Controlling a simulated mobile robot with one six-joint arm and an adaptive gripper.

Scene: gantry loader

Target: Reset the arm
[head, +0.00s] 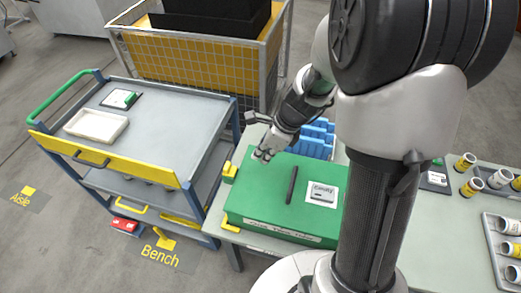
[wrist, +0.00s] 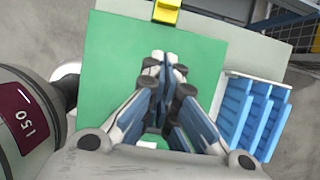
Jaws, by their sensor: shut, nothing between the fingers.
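My gripper (head: 266,155) is above the far left part of a green box or board (head: 262,190) on the bench. In the wrist view my gripper (wrist: 160,62) points down over the green surface (wrist: 105,70), its fingers together with nothing between them. My arm comes from the upper right in the head view, and its large links hide part of the bench.
A black bar (head: 292,184) and a white label card (head: 322,194) lie on the green surface. A blue rack (head: 314,142) stands behind it. A trolley (head: 180,128) with a white tray (head: 96,125) is at left.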

